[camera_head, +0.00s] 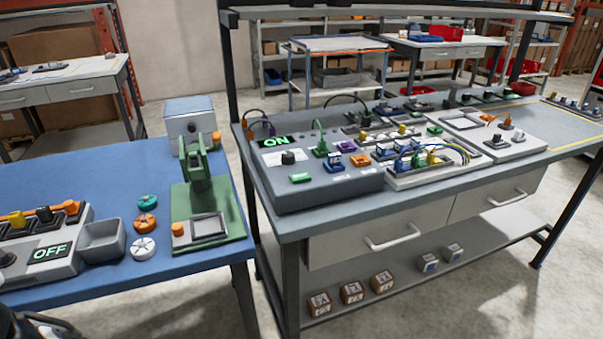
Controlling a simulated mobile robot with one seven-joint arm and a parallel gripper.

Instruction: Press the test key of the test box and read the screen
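A grey box (325,192) with a lit green "ON" screen (275,143) stands at the left end of the grey bench. On its top are a black knob (288,157), a low green key (300,178), and green, blue, orange and purple plugs or blocks. A second grey unit on the blue table has a screen (50,251) reading "OFF". I cannot tell which one is the test box.
The blue table (105,182) holds teal, orange and white knobs and a blue-grey box (189,112) at the back. A floor gap separates it from the grey bench (430,190). Boards with wires and plugs crowd the bench top. Small boxes lie on the lower shelf.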

